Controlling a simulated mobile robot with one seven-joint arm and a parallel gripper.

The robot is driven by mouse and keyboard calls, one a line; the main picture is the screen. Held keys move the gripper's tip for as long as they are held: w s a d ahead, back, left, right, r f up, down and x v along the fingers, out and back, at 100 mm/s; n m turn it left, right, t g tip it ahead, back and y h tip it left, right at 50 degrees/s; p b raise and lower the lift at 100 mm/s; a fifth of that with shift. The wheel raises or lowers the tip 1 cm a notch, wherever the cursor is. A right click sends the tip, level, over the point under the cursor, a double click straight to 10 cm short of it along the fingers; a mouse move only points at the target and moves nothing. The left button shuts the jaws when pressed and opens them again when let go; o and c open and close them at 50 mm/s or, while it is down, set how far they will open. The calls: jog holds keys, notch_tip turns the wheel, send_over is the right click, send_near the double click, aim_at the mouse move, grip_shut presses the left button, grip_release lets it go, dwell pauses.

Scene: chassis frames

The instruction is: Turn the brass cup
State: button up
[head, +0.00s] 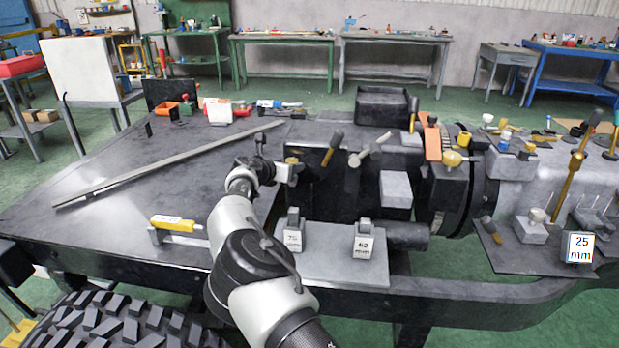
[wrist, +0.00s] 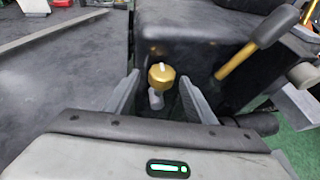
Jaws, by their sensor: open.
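The brass cup (wrist: 161,75) is a small round gold-coloured piece with a pale pin on top and a pale stem below, at the front of a dark block (wrist: 190,40). In the head view a small bit of brass (head: 291,160) shows just above my gripper (head: 293,172), at the block's left end. In the wrist view my gripper (wrist: 159,78) is open, with one finger left and one right of the cup. Gaps show on both sides, so neither finger appears to touch it. How far the fingertips reach past it is hard to tell.
A black-headed lever with a brass shaft (wrist: 242,60) leans close right of the fingers. In the head view a long metal bar (head: 165,165) and a yellow-handled tool (head: 178,223) lie on the dark deck. Two labelled grey blocks (head: 293,235) (head: 363,243) stand on a plate in front.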

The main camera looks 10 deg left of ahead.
jog(key=n+y+p, duration=0.1)
jog(key=d+r+n+y+p, duration=0.1)
jog(key=shift+d+y+p, duration=0.1)
jog(key=shift+y+p, duration=0.2)
jog(key=shift+y, duration=0.1)
jog(key=shift+d+n+y+p, duration=0.15)
jog(key=shift+n+y+p, duration=0.15)
jog(key=shift+n+p, duration=0.35)
jog(key=f+p+v, duration=0.1)
jog(key=p+v, duration=0.1)
jog(key=v, duration=1.5)
jog(key=d+m+g+h+p, duration=0.1)
jog(key=d+m+p, duration=0.1)
jog(key=d+m, duration=0.2)
jog(key=shift+s+d+r, duration=0.2)
jog(key=shift+d+r, duration=0.05)
jog(key=shift+d, duration=1.35)
